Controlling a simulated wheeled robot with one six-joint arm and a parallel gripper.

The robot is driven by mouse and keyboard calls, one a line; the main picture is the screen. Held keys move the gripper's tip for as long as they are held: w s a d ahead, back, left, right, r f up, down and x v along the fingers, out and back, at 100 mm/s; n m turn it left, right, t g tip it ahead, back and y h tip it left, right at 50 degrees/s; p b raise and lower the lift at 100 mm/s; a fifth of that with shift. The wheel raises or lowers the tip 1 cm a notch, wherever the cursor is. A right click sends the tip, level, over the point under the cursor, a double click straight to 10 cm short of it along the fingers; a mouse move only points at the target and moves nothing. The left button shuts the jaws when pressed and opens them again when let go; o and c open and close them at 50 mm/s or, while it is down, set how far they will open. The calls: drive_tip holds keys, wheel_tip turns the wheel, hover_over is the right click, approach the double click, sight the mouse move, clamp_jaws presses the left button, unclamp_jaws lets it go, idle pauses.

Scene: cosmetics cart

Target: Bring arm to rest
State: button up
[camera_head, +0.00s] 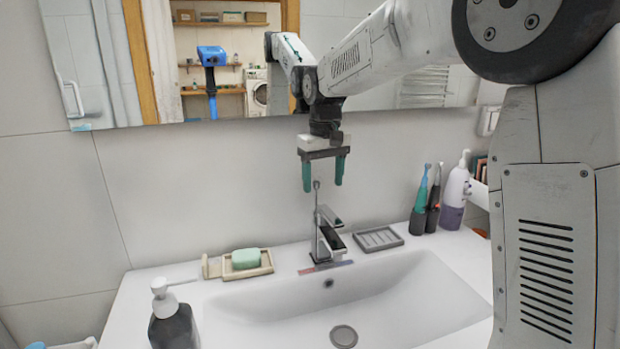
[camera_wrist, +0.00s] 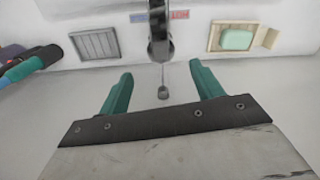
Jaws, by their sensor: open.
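My gripper (camera_head: 321,175) hangs in front of the wall above the faucet (camera_head: 326,238), its two green fingers pointing down. In the wrist view the fingers (camera_wrist: 156,82) are spread apart, with nothing held between them. The thin rod of the faucet, with a small knob at its end, shows between and beyond the fingers in the wrist view (camera_wrist: 163,92). I cannot tell how far below the fingers the knob is. My arm reaches in from the upper right of the head view.
Around the sink (camera_head: 400,300) are a green soap on a dish (camera_head: 246,260), a grey ridged dish (camera_head: 378,238), electric toothbrushes (camera_head: 420,203), a purple-and-white bottle (camera_head: 455,192) and a dark pump bottle (camera_head: 172,322). A mirror (camera_head: 375,92) hangs behind my arm.

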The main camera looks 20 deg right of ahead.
drive_tip(key=shift+s+f, duration=0.15)
drive_tip(key=shift+f, duration=0.1)
drive_tip(key=shift+g, duration=0.4)
drive_tip(key=s, duration=0.1)
drive_tip(key=s+f, duration=0.1)
drive_tip(key=s, duration=0.1)
drive_tip(key=s+f, duration=0.1)
drive_tip(key=shift+s+d+f, duration=0.1)
drive_tip(key=shift+s+d, duration=0.05)
drive_tip(key=shift+s, duration=0.05)
drive_tip(key=s+d+m+t, duration=0.1)
drive_tip(key=s+d+t, duration=0.1)
drive_tip(key=s, duration=3)
drive_tip(key=shift+s+f+m, duration=0.15)
drive_tip(key=shift+f+m, duration=0.15)
drive_tip(key=shift+m, duration=0.1)
